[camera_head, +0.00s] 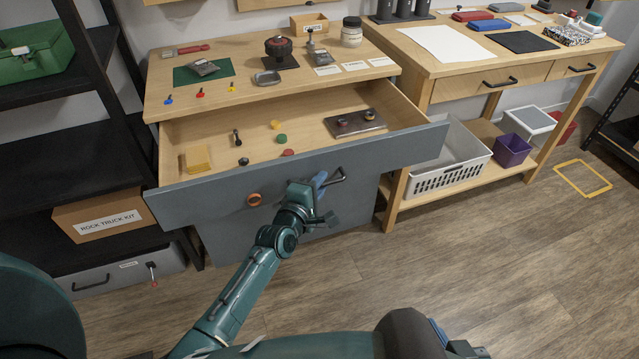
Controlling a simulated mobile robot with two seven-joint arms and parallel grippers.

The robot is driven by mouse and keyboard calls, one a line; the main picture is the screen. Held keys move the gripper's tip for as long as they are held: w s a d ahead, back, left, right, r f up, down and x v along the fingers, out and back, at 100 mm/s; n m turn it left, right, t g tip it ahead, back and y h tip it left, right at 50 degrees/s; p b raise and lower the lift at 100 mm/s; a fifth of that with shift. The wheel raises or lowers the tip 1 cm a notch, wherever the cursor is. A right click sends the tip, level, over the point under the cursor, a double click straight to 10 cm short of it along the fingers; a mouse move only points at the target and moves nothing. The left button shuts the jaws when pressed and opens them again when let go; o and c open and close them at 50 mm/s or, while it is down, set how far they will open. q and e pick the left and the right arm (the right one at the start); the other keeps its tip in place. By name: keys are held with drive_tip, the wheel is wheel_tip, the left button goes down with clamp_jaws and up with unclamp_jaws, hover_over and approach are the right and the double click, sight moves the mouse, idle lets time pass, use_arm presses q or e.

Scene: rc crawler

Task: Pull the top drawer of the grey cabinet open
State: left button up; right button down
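The grey cabinet's top drawer (400,150) is pulled well out, and its inside shows from above. A dark bar handle (336,177) is on its grey front. My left gripper (325,202) is at the drawer front, beside the handle. Its two fingers look spread apart, one overlapping the handle and one lower down. I cannot tell whether it touches the handle. Part of the handle is hidden behind the gripper. Only a piece of my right gripper (462,348) shows at the bottom edge, and its fingers cannot be made out.
An orange ring (254,199) is on the drawer front. The drawer holds a yellow block (197,159), a metal plate (355,123) and several small parts. A workbench (440,70) with a white basket (450,172) below stands to the right. Wooden floor lies clear in front.

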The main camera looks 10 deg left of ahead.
use_arm(q)
drive_tip(key=shift+o, duration=1.4)
drive_tip(key=p+v, duration=0.1)
drive_tip(key=v, duration=1.2)
drive_tip(key=shift+s, duration=0.15)
